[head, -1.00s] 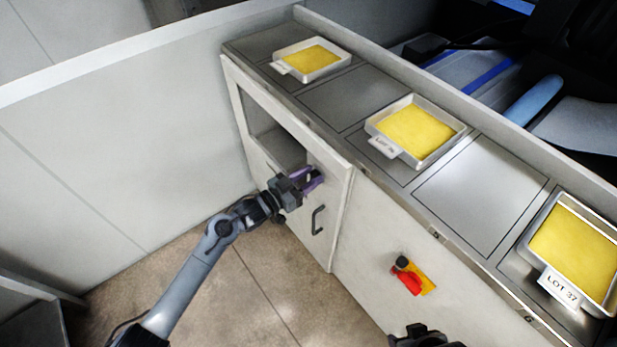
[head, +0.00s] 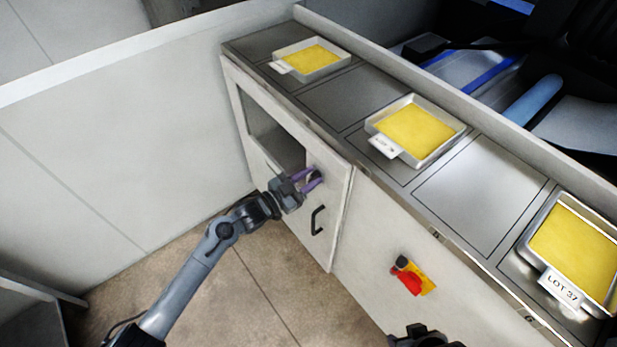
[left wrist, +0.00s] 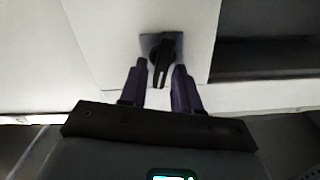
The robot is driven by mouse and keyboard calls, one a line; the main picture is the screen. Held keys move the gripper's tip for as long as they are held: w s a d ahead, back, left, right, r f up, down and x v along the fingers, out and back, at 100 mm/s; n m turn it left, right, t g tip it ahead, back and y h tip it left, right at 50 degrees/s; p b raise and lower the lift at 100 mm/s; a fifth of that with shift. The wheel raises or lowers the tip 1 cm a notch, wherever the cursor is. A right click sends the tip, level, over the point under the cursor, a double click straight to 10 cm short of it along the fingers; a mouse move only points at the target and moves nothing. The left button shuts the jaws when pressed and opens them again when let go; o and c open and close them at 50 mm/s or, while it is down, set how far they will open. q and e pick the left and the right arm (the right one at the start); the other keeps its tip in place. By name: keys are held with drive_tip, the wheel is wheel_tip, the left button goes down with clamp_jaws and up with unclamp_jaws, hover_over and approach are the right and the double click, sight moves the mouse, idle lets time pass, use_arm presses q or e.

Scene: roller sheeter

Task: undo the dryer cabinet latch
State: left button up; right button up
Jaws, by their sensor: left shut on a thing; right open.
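In the left wrist view the latch (left wrist: 161,52) is a black turn handle on a grey plate, pointing down the picture. My left gripper (head: 314,180) has its purple fingers on either side of the handle and is shut on it. My right gripper (head: 424,336) shows only in part at the bottom edge, open and away from the door.
A black pull handle (head: 317,220) is on the door below the latch. A red and yellow switch (head: 410,277) sticks out of the panel to the right. Trays (head: 396,117) with yellow sheets stand on the counter above. The floor in front is clear.

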use_arm(q)
drive_tip(key=m, duration=0.3)
drive_tip(key=shift+s+d+f+m, duration=0.1)
drive_tip(key=shift+s+f+m, duration=0.1)
drive_tip(key=shift+m, duration=0.2)
drive_tip(key=m+b, duration=0.1)
drive_tip(key=m, duration=0.2)
drive_tip(key=shift+s+d+f, duration=0.1)
drive_tip(key=shift+s+d+f+m+b, duration=0.15)
drive_tip(key=shift+m+b, duration=0.25)
drive_tip(key=shift+m, duration=0.95)
drive_tip(key=shift+w+a+f+m+b, duration=0.1)
drive_tip(key=shift+m+b, duration=0.3)
drive_tip(key=shift+m, duration=0.9)
drive_tip(key=shift+s+d+f+m+b, duration=0.15)
drive_tip(key=shift+m+b, duration=0.25)
drive_tip(key=shift+m, duration=0.95)
drive_tip(key=shift+a, duration=0.1)
drive_tip(key=o, duration=0.7)
drive_tip(key=shift+w, duration=0.1)
drive_tip(key=shift+a, duration=0.1)
